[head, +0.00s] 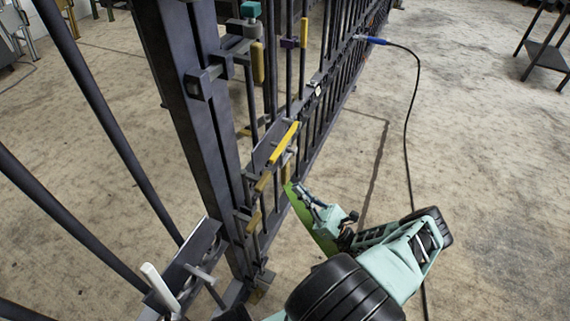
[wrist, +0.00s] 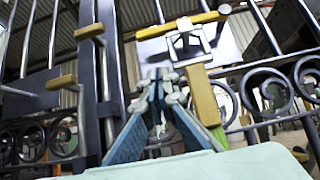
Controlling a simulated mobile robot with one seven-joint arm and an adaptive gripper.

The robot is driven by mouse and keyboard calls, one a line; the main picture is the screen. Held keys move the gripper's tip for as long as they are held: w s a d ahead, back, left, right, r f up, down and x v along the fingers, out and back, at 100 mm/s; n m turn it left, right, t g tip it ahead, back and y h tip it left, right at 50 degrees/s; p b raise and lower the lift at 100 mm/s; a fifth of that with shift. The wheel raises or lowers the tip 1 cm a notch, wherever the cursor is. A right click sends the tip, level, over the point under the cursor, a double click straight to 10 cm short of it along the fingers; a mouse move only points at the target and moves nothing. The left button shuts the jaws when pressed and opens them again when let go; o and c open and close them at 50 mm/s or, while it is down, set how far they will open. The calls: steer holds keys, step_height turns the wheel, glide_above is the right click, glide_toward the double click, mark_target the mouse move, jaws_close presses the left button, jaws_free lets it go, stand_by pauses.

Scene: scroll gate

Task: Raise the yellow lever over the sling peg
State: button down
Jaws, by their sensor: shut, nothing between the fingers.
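A yellow lever (head: 284,143) sits slanted on a grey plate on the gate, its upper end toward the right. In the wrist view a yellow bar (wrist: 182,25), seemingly the same lever, runs across the top above a pale square bracket (wrist: 188,42). My gripper (head: 299,190) is below and to the right of the lever, close to the bars. Its fingers (wrist: 162,76) are shut with nothing between them, apart from the lever. An upright ochre block (wrist: 203,95) stands just right of the fingertips. I cannot tell which part is the sling peg.
A green strip (head: 308,222) lies beside my gripper. A white handle (head: 160,285) is at lower left.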

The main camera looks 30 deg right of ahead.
mark_target(285, 141)
steer(key=w+a+r, duration=0.1)
steer(key=r, duration=0.2)
steer(key=w+a+r, duration=0.1)
steer(key=r, duration=0.2)
steer(key=w+a+r, duration=0.1)
steer(key=w+r, duration=0.1)
steer(key=r, duration=0.1)
steer(key=shift+a, duration=0.1)
steer(key=shift+r+m+t+h, duration=0.2)
steer(key=shift+m+t+h, duration=0.1)
steer(key=shift+m+h, duration=0.15)
steer(key=shift+r+m+t+h+p, duration=0.2)
steer(key=shift+m+t+h+p, duration=0.15)
steer(key=shift+m+t+h, duration=0.45)
